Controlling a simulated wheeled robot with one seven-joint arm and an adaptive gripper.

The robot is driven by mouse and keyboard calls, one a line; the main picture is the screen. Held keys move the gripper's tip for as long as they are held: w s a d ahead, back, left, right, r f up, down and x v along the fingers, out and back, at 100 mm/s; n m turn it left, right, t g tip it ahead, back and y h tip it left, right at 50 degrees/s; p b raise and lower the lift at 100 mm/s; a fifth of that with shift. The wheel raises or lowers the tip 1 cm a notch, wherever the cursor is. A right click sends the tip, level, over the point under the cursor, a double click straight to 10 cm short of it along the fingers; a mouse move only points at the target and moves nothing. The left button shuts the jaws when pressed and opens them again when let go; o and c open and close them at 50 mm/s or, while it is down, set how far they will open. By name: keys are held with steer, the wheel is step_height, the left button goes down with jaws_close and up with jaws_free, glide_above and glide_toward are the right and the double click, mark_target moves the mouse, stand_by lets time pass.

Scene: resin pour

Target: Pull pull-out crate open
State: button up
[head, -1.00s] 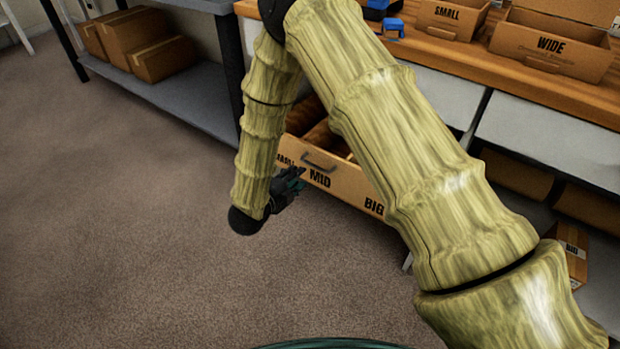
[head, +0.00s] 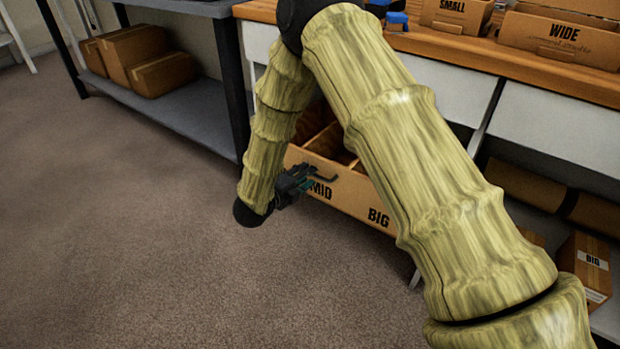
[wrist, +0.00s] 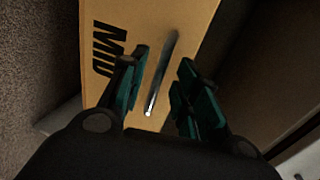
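The pull-out crate (head: 345,195) is a cardboard-brown drawer under the workbench, marked MID and BIG on its front. It stands partly out, with its dividers and open compartments showing. My gripper (head: 308,180) is at the front near the MID label and covers part of it. In the wrist view my gripper (wrist: 164,88) is open, with the crate's thin metal handle (wrist: 163,72) between its fingers. The fingers look apart from the handle on both sides. The crate's front (wrist: 185,22) lies behind it. My arm hides part of the crate in the head view.
The wooden bench top (head: 450,52) carries a SMALL bin (head: 455,14) and a WIDE bin (head: 560,40). A grey shelf (head: 185,110) with cardboard boxes (head: 165,74) is at the left. A BIG box (head: 590,268) sits at the lower right. The carpet (head: 130,230) in front is clear.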

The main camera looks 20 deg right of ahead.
steer(key=shift+b+x, duration=0.45)
steer(key=shift+x, duration=1)
jaws_close()
